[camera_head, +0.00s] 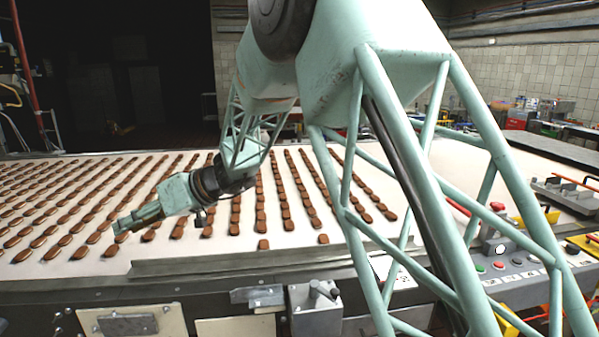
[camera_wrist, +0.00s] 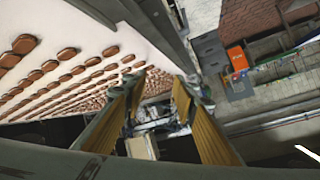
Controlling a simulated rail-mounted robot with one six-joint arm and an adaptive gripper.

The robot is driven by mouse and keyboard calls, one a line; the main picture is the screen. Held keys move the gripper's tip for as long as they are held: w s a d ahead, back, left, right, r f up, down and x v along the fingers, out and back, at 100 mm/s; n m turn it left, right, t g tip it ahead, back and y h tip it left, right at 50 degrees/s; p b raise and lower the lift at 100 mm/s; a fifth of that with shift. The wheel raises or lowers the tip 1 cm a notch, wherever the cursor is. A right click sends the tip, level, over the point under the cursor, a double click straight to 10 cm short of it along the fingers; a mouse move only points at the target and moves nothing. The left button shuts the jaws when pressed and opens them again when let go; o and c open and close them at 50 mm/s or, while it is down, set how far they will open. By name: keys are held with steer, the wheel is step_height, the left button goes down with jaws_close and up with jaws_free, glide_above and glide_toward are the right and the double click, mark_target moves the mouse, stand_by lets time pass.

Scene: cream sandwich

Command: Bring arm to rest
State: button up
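My gripper (camera_head: 122,226) reaches left over the white conveyor belt in the head view, above the rows of brown biscuits and apart from them as far as I can tell. In the wrist view my gripper (camera_wrist: 160,84) shows two yellow-brown fingers spread apart. The biscuits (camera_head: 263,244) lie in long rows on the belt (camera_head: 200,243). They also show at the left of the wrist view (camera_wrist: 67,54). My green lattice arm crosses the right half of the head view and hides part of the belt.
A metal machine edge (camera_head: 300,260) runs along the belt's front. A control panel (camera_head: 510,262) with coloured buttons stands at the right. A red ladder-like frame (camera_head: 30,75) is at the far left. An orange box (camera_wrist: 237,58) stands on the floor beyond the belt.

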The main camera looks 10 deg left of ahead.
steer(key=w+d+r+m+t+h, duration=0.15)
steer(key=d+r, duration=0.25)
steer(key=d, duration=0.5)
steer(key=w+d+r+m+t, duration=0.1)
steer(key=w+d+r+m, duration=0.25)
steer(key=d, duration=0.65)
steer(key=w+d+r+m+t+h, duration=0.1)
steer(key=w+d+r, duration=0.1)
steer(key=d+r, duration=0.5)
steer(key=s+d+r+m+t+h, duration=0.1)
steer(key=d+r+m, duration=0.1)
steer(key=d, duration=0.8)
steer(key=s+d+r+m+t+h+p, duration=0.1)
steer(key=d+r+m+t+h, duration=0.15)
steer(key=d, duration=0.75)
steer(key=s+d+r+m+t, duration=0.1)
steer(key=d+r+m, duration=0.15)
steer(key=d, duration=0.85)
steer(key=s+d+f+h+b, duration=0.1)
steer(key=s+d+f, duration=0.4)
steer(key=s, duration=0.7)
steer(key=s+d+f+m+g+h+b, duration=0.1)
steer(key=s+d+f+h, duration=0.2)
steer(key=s+d, duration=0.6)
steer(key=s+d+f+h, duration=0.2)
steer(key=s+d+f, duration=0.5)
steer(key=s, duration=0.7)
steer(key=shift+s+d+f+g+b, duration=0.15)
steer(key=shift+s+d+g+b, duration=0.15)
steer(key=shift+d+g+b, duration=0.15)
